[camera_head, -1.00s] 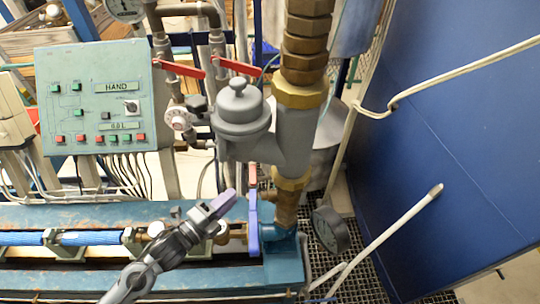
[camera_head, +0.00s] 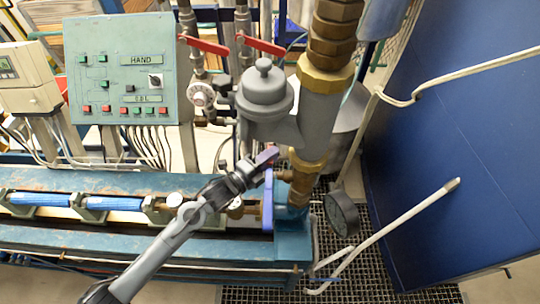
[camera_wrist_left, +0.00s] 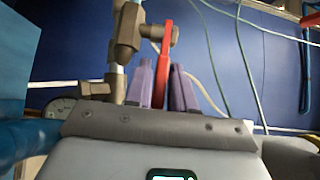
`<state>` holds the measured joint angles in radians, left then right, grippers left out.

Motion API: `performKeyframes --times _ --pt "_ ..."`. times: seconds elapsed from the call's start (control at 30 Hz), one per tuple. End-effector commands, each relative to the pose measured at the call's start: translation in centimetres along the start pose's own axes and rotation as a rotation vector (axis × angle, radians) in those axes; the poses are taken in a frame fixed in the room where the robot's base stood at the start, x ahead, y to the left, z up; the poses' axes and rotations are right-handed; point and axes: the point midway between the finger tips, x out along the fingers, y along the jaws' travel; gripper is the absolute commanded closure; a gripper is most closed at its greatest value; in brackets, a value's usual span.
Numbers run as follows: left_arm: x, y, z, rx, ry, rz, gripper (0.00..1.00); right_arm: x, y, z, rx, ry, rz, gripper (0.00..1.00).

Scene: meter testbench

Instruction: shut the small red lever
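The small red lever (camera_wrist_left: 165,50) shows in the left wrist view, attached at its upper end to a brass valve fitting (camera_wrist_left: 126,40). My left gripper (camera_wrist_left: 161,67) has its two purple fingers apart, one on each side of the lever. I cannot tell if either finger touches it. In the head view my left gripper (camera_head: 267,156) is beside the brass pipe under the grey meter housing (camera_head: 265,95), and it hides the small lever. A blue lever (camera_head: 268,203) hangs just below the fingertips. My right gripper is not in view.
Two longer red levers (camera_head: 204,45) (camera_head: 261,45) are above, near the grey housing. A green control panel (camera_head: 122,72) stands at left. A round gauge (camera_head: 341,213) and floor grating (camera_head: 345,255) are right of the pipe. A blue wall (camera_head: 450,140) fills the right.

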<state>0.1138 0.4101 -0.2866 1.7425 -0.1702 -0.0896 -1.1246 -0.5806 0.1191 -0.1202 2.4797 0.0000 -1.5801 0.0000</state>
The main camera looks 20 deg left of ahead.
Motion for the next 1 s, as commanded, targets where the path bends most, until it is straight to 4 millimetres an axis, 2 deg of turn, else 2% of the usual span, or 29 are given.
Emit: performKeyframes --times 0.23,0.4,0.77,1.0 --pt "0.06 0.02 -0.03 0.000 0.001 0.000 0.77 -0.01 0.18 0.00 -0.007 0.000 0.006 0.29" --pt "0.05 0.02 -0.03 0.000 0.000 0.000 1.00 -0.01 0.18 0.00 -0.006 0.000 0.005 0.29" --pt "0.02 0.04 0.01 0.001 0.003 0.000 1.00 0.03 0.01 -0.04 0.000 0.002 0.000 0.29" --pt "-0.16 0.18 0.32 0.005 0.059 0.000 1.00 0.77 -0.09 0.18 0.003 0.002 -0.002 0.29"
